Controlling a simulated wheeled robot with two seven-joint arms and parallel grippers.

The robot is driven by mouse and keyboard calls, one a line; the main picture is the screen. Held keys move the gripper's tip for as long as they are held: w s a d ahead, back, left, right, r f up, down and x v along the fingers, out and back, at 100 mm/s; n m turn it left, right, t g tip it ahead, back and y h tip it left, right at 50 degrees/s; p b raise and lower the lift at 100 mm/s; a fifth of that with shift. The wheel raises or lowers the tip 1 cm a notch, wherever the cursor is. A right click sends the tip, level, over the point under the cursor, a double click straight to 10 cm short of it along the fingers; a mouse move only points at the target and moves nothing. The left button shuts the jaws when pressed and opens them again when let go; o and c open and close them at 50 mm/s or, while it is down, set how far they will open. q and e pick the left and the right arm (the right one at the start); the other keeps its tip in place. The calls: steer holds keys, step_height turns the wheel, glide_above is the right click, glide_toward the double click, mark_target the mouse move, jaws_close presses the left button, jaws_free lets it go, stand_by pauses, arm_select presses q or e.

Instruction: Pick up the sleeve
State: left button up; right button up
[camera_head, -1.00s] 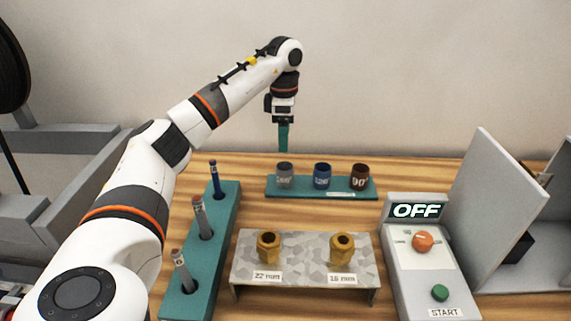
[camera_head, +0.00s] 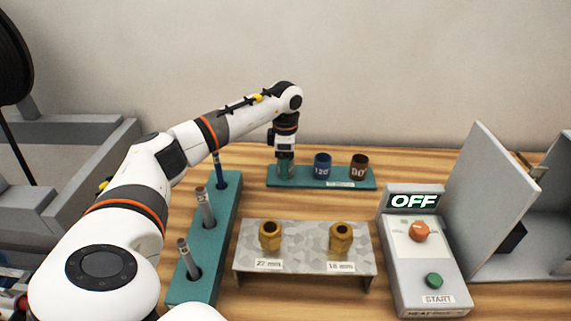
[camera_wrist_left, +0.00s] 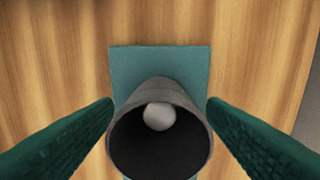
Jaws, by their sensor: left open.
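Three sleeves stand on a teal rack (camera_head: 330,184) at the back of the table: a grey one (camera_head: 285,171), a blue one (camera_head: 322,164) and a dark brown one (camera_head: 358,166). My left gripper (camera_head: 285,163) is directly above and around the grey sleeve, pointing down. In the left wrist view the grey sleeve (camera_wrist_left: 160,140) stands upright between the two green fingers (camera_wrist_left: 160,118), which are open with a gap on each side. A pale round peg top (camera_wrist_left: 158,116) shows inside the sleeve. My right gripper is not in view.
A teal block (camera_head: 207,245) holding several upright grey and blue rods stands at left. A metal stand (camera_head: 303,255) carries two brass nuts. A control box (camera_head: 425,255) reading OFF and a grey open cabinet (camera_head: 500,210) stand at right.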

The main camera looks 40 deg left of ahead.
arm_select(q)
steer(key=shift+c, duration=0.6)
steer(key=c, duration=0.9)
steer(key=shift+r, duration=0.1)
step_height(320, 180, up, 14)
steer(key=p, duration=0.3)
steer(key=shift+r+p, duration=0.2)
steer(key=shift+p, duration=0.1)
steer(key=shift+f, duration=0.1)
